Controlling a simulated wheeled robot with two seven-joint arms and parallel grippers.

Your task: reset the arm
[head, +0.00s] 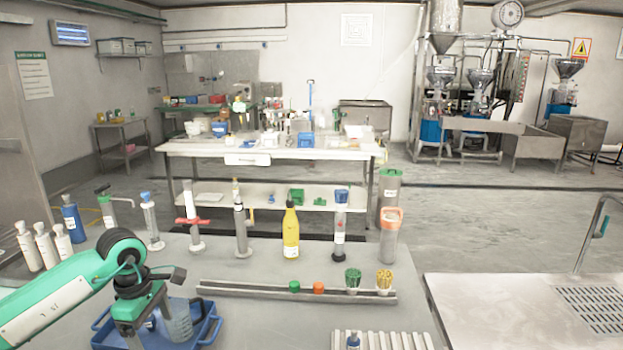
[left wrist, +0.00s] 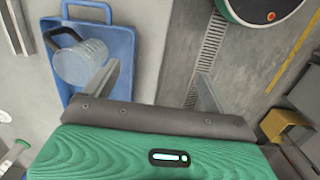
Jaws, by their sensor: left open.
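My left arm comes in from the lower left in the head view, with its gripper (head: 140,318) pointing down over the blue tray (head: 205,333). In the left wrist view the two fingers of the gripper (left wrist: 156,88) are spread apart with nothing between them. A clear jug (head: 179,320) stands in the tray, just right of the gripper. The jug (left wrist: 85,62) with its dark handle and the tray (left wrist: 122,14) also show in the left wrist view, beside the left finger. My right gripper is in no view.
Behind the tray stand a yellow bottle (head: 291,235), a red-handled tool (head: 193,222) and a grey cylinder with an orange top (head: 390,240). A rail (head: 235,288) holds small green and orange pieces. White bottles (head: 45,247) stand at left. A ribbed white rack (head: 400,341) lies in front.

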